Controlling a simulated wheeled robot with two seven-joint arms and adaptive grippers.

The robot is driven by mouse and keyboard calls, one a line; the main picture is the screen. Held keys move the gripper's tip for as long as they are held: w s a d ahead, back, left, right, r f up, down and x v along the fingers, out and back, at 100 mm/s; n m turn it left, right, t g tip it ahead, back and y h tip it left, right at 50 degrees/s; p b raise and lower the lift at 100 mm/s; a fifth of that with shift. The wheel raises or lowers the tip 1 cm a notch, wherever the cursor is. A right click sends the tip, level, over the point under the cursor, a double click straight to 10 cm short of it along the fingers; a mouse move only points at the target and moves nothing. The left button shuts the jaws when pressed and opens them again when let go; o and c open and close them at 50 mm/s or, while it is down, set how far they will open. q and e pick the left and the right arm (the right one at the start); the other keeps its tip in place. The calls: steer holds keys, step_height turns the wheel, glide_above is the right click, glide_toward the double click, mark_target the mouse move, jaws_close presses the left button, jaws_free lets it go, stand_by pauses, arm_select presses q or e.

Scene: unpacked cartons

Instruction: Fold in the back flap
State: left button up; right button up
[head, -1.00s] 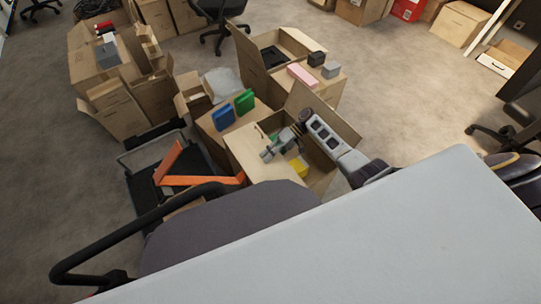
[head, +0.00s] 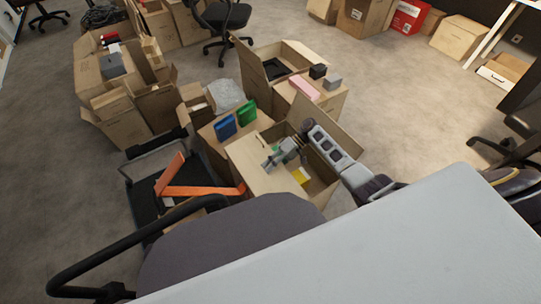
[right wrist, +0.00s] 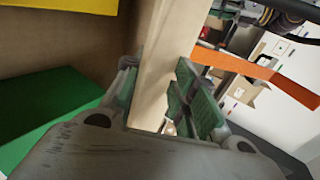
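The open carton (head: 319,191) stands beyond the grey surface, with a yellow item (head: 300,176) and a green item inside. One flap (head: 334,121) stands up at its far right side. A broad pale panel (head: 252,170) lies on its left; I cannot tell which flap is the back one. My right gripper (head: 272,163) reaches in from the right over the opening, by that panel's edge. In the right wrist view its green-padded fingers (right wrist: 160,95) are apart, on either side of a cardboard strip (right wrist: 165,60), with a gap at the right finger. My left gripper is not visible.
Cartons with a blue box (head: 225,127), a green box (head: 246,113) and a pink box (head: 304,88) stand close behind. An orange-barred dark trolley (head: 140,205) is at left. A pale grey surface (head: 380,245) fills the foreground. Open floor lies at right.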

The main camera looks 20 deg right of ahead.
steer(key=shift+a+r, duration=0.1)
steer(key=shift+r, duration=4.2)
